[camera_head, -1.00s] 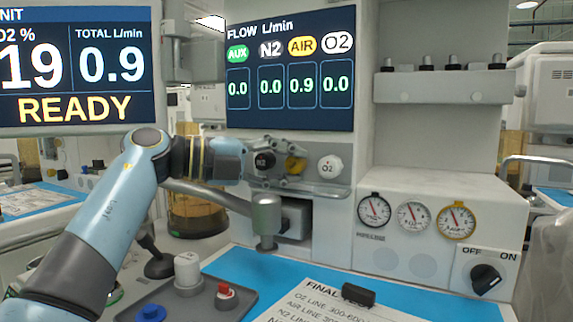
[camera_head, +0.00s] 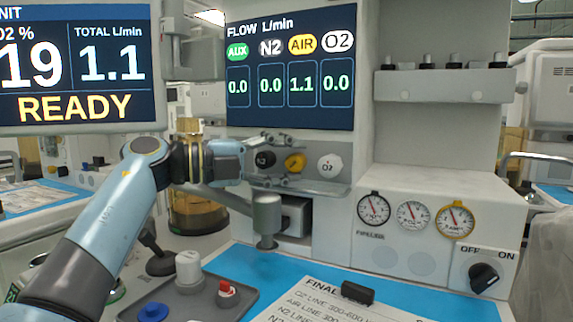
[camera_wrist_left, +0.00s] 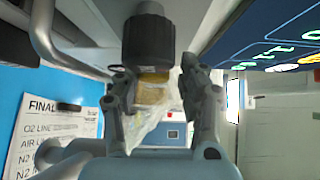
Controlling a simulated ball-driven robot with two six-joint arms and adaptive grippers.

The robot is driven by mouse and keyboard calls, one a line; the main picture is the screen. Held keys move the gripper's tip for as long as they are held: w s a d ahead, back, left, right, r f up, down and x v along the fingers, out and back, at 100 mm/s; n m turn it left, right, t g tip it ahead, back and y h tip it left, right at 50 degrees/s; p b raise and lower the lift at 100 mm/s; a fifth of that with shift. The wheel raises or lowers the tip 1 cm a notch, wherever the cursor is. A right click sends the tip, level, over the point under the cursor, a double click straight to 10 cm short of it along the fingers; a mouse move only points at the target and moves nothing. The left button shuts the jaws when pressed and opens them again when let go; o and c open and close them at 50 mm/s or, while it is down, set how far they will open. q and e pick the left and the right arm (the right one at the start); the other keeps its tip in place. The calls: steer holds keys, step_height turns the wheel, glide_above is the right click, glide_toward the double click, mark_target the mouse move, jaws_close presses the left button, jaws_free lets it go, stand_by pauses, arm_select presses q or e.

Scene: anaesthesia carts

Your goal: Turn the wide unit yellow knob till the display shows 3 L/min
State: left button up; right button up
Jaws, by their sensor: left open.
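The yellow AIR knob (camera_head: 294,163) is on the wide unit's front panel, between a black N2 knob (camera_head: 264,159) and a white O2 knob (camera_head: 330,166). The flow display (camera_head: 291,70) reads 1.1 under AIR and 0.0 in the other columns. My left gripper (camera_head: 287,160) comes from the left with its fingers apart, one above and one below the yellow knob. In the left wrist view the yellow knob (camera_wrist_left: 152,92) shows between the open fingers, beyond the black knob (camera_wrist_left: 148,38). Whether a finger touches it I cannot tell. My right gripper is out of view.
A left screen (camera_head: 80,65) reads TOTAL 1.1 L/min and READY. A shelf ledge (camera_head: 335,188) runs under the knobs. Several gauges (camera_head: 413,215) and an OFF/ON switch (camera_head: 485,276) are at right. A grey tray (camera_head: 190,305) is below my arm.

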arm_select(q)
steer(key=o, duration=0.7)
steer(key=r, duration=0.9)
steer(key=shift+w+r, duration=0.4)
steer(key=shift+y, duration=0.3)
step_height(320, 180, down, 4)
steer(key=shift+a+f, duration=0.15)
steer(key=shift+f, duration=0.05)
steer(key=shift+s+r, duration=0.15)
steer(key=shift+s, duration=0.05)
steer(key=shift+s+a+r+p, duration=0.15)
steer(key=shift+a+r+p, duration=0.2)
steer(key=shift+p, duration=0.4)
steer(key=shift+s+a+r+p, duration=0.2)
steer(key=shift+s+a+p, duration=0.1)
steer(key=shift+s, duration=0.15)
steer(key=shift+s+a+r+p, duration=0.2)
steer(key=shift+s+a+p, duration=0.05)
steer(key=shift+s, duration=0.15)
steer(key=c, duration=0.7)
steer(key=s+a+r+p, duration=0.4)
steer(key=a+p, duration=0.2)
steer(key=a, duration=0.1)
steer(key=shift+a+p, duration=0.15)
steer(key=shift+p, duration=0.2)
steer(key=shift+s+f, duration=0.1)
